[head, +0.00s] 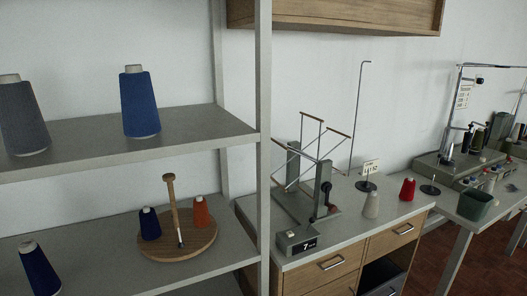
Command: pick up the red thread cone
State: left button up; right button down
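The red thread cone (408,189) stands upright near the right end of the grey top of the wooden drawer cabinet (340,262). It is small and deep red, with a pale tip. A pale grey-white cone (371,204) stands to its left, apart from it. An orange-red cone (202,211) stands on a round wooden holder on the lower shelf. Neither of my grippers shows in the head view.
A metal winder (315,180) and a thin thread stand (365,186) stand on the cabinet top. A grey shelf (90,165) at left carries several cones and a wooden holder (178,246). A table with a machine (465,165) and green bin (474,205) stands at right.

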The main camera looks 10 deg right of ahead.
aim_at(407, 193)
jog(key=z, duration=1.3)
jog(key=i+l, duration=0.1)
jog(key=i, duration=0.1)
